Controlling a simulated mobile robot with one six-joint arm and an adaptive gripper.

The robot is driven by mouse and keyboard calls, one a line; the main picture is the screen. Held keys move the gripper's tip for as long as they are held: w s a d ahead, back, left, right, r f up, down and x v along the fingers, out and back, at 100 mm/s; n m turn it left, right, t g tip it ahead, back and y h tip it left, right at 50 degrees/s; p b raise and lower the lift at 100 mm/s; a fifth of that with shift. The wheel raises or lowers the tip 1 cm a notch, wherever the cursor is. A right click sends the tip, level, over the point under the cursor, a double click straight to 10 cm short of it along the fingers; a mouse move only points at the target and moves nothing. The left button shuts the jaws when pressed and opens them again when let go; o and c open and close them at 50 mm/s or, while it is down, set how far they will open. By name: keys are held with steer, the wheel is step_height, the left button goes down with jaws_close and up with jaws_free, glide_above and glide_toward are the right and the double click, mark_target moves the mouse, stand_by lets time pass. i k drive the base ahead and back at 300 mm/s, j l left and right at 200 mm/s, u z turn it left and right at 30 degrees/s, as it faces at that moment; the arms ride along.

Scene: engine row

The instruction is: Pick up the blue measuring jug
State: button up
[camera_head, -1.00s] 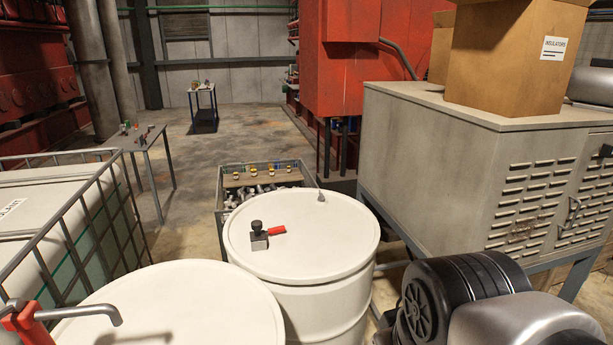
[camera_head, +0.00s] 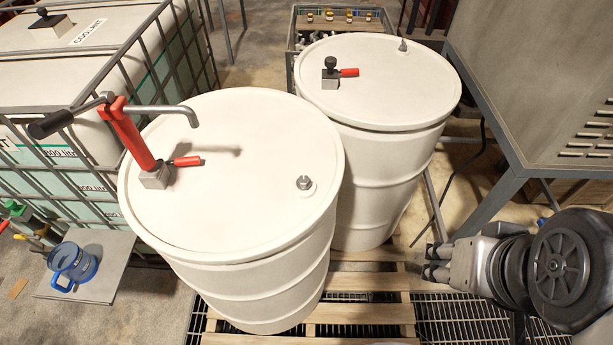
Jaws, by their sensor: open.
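The blue measuring jug (camera_head: 78,262) stands at the lower left of the head view. It is a translucent blue vessel with a handle at its left side, on a grey flat plate or tray (camera_head: 112,268) near the floor. My gripper (camera_head: 430,262) is at the right of the view, pointing left, empty, its two fingers apart. It is far to the right of the jug, with the white drums between them in the picture.
A white drum (camera_head: 235,205) with a red hand pump (camera_head: 135,140) stands in the middle. A second white drum (camera_head: 385,85) stands behind it, both on a wooden pallet (camera_head: 360,312). A caged coolant tank (camera_head: 60,160) is at the left, a grey cabinet (camera_head: 545,70) at the right.

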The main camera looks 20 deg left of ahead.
mark_target(68, 259)
steer(key=u, duration=2.7)
steer(key=i+j+z, duration=0.3)
steer(key=i+j, duration=0.25)
steer(key=i+j+z, duration=0.1)
steer(key=i+j, duration=0.25)
steer(key=i+j+z, duration=0.15)
steer(key=i+j, duration=0.15)
steer(key=i+j+z, duration=0.15)
steer(key=i+j, duration=0.15)
steer(key=i+j+z, duration=0.15)
steer(key=j, duration=0.35)
steer(key=i+j+z, duration=0.1)
steer(key=i+j, duration=0.25)
steer(key=i+j+z, duration=0.15)
steer(key=j, duration=0.4)
steer(key=i, duration=0.05)
